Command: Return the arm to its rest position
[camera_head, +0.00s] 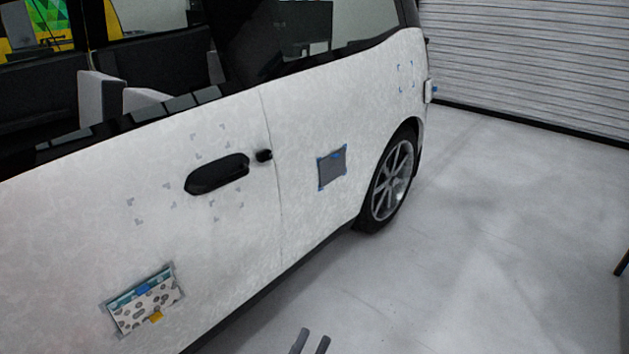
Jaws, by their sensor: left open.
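Only the two dark fingertips of my left gripper (314,335) show, at the bottom edge of the head view. They are parallel with a gap between them, and nothing is between them. They appear in front of the pale floor, to the right of the car's lower edge. The rest of my left arm is out of the frame. My right gripper is not in view.
A white car (300,215) fills the left and middle. A patterned patch (150,300) with blue and yellow tabs and a grey square patch (332,168) are on its side. A ribbed shutter (530,60) stands behind.

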